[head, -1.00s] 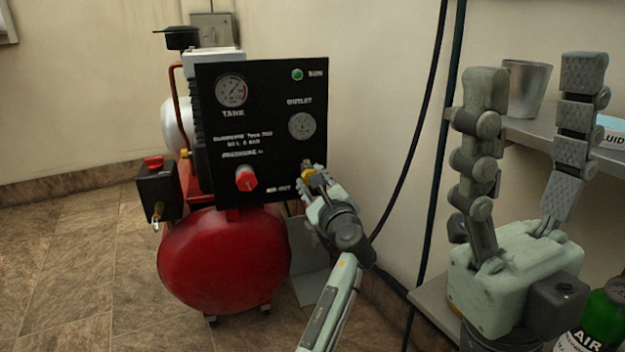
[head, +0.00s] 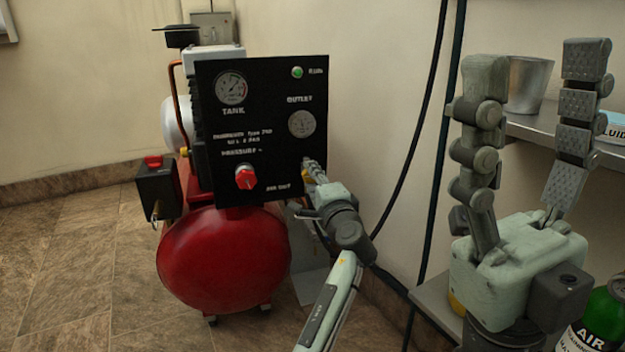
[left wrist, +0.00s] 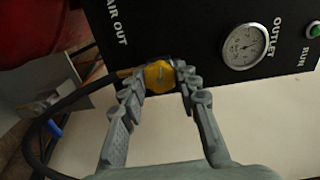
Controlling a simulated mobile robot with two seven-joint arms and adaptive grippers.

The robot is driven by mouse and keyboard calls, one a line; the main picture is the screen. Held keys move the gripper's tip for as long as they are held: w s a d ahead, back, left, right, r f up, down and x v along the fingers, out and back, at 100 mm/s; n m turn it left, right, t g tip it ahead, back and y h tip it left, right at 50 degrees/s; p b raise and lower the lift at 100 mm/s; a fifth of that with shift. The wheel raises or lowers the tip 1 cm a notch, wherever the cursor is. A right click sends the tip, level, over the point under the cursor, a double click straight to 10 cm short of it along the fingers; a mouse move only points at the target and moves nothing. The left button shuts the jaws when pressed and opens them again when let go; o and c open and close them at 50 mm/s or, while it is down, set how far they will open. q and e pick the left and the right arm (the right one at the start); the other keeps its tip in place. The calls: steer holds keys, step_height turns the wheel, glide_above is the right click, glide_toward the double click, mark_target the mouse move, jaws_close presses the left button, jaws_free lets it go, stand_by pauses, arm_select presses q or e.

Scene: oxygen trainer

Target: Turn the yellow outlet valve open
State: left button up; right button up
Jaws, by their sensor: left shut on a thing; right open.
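The yellow outlet valve (left wrist: 158,75) sits on the black compressor panel (head: 272,95), beside the AIR OUT label and below the outlet gauge (head: 302,124). In the left wrist view its knob lies between the two fingers of my left gripper (left wrist: 157,80), which is shut on it. In the head view my left gripper (head: 316,172) reaches the panel's lower right edge and hides most of the valve. My right gripper (head: 535,65) is open and empty, fingers up, at the right, well away from the panel.
A red pressure knob (head: 246,178) is on the panel, above the red tank (head: 222,262). A dark hose (left wrist: 45,125) runs to the valve area. A shelf with a metal cup (head: 528,85) and a green air cylinder (head: 603,318) are near my right gripper.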

mark_target(307, 129)
arm_select(q)
steer(key=shift+n, duration=10.3)
steer(key=o, duration=1.2)
steer(key=shift+c, duration=0.2)
step_height(307, 129, up, 10)
steer(key=shift+r, duration=0.1)
